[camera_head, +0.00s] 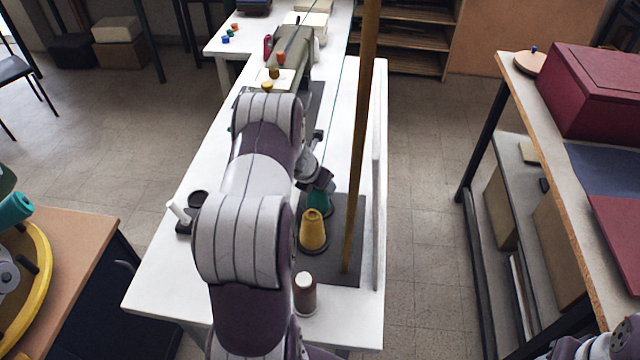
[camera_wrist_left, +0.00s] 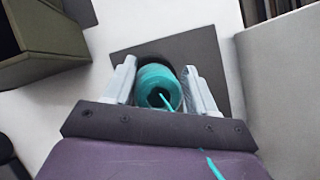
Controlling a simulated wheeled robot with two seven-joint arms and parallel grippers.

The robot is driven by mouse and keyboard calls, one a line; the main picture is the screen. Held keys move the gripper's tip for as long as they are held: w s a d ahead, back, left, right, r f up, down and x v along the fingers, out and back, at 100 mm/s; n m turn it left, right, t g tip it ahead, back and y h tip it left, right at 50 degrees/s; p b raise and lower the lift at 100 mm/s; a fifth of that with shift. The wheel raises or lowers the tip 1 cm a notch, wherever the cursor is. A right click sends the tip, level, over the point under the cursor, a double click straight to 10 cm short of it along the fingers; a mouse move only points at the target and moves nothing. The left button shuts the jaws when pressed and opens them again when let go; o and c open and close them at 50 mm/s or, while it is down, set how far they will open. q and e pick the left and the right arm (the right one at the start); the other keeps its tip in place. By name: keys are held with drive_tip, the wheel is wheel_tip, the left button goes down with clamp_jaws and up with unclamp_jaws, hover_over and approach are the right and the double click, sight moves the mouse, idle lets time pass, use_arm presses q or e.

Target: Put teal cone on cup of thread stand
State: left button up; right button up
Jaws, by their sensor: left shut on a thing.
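My left gripper (camera_head: 318,188) is shut on the teal cone (camera_head: 318,201), which also shows between the two fingers in the left wrist view (camera_wrist_left: 153,84). The cone is over the dark base of the thread stand (camera_head: 347,225), just behind a yellow cone (camera_head: 313,231) that stands on a dark round cup. In the left wrist view a dark round rim (camera_wrist_left: 150,58) shows partly behind the teal cone. I cannot tell whether the cone rests on a cup. A loose teal thread trails from it. My right gripper is not in view.
The stand's wooden pole (camera_head: 359,140) rises just right of the cones. A brown spool with a pale top (camera_head: 305,295) stands near the front of the white table (camera_head: 160,285). A sewing machine (camera_head: 291,50) is behind.

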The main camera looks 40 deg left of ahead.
use_arm(q)
drive_tip(key=shift+w+f, duration=0.15)
drive_tip(key=o, duration=1.1)
drive_tip(key=shift+r, duration=0.3)
drive_tip(key=p+v, duration=0.1)
drive_tip(key=v, duration=1)
drive_tip(key=shift+s+r+p, duration=0.3)
